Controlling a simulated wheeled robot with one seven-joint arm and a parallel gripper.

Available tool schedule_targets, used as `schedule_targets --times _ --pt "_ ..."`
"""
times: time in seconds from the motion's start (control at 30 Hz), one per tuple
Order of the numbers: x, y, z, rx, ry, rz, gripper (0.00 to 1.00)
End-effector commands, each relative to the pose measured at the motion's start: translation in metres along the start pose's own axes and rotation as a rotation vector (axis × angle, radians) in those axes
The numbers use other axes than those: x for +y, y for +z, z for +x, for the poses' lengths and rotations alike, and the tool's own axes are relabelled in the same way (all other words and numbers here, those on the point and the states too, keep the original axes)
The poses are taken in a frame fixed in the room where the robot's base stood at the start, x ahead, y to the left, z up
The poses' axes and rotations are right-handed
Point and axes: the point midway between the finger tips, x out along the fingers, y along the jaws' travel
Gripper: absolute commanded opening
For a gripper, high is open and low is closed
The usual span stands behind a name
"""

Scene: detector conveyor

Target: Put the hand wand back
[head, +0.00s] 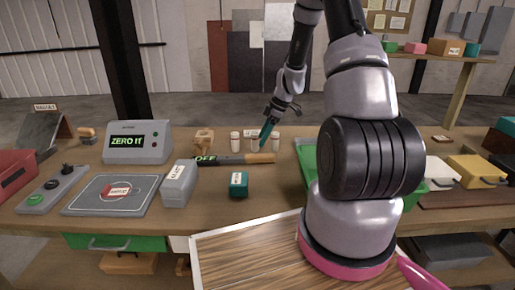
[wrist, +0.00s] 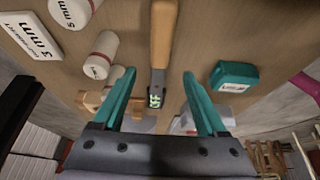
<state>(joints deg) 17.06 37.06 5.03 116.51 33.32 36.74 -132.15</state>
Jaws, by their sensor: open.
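The hand wand (head: 232,159) lies flat on the table, with a black body, a lit green OFF display and a wooden handle toward the right. In the wrist view the wand (wrist: 161,45) runs down the middle, handle at the top, display lower down. My gripper (head: 266,135) is open and empty, its teal fingers pointing down above the table near the handle end. In the wrist view my gripper (wrist: 159,74) has one finger on each side of the wand's line, apart from it. I cannot tell which thing is the wand's holder.
White jars (head: 236,142) stand just behind the wand. A wooden block stand (head: 203,139) is at its back left. A teal box (head: 239,185) and a grey box (head: 178,184) are in front. A ZERO IT display unit (head: 137,143) stands left. A green tray (head: 306,165) is partly hidden by my arm.

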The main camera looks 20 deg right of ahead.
Motion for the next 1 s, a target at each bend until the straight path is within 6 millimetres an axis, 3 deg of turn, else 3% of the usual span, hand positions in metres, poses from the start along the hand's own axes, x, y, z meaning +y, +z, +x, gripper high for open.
schedule_targets --times 0.1,0.47,0.67,1.0 --pt "0.001 0.000 -0.017 0.001 0.002 0.000 0.75" --pt "-0.003 -0.010 -0.044 -0.006 0.015 0.034 0.75" --pt "-0.024 -0.048 -0.106 -0.022 0.081 0.213 0.75" --pt "-0.097 -0.105 -0.213 0.010 0.229 0.621 0.75"
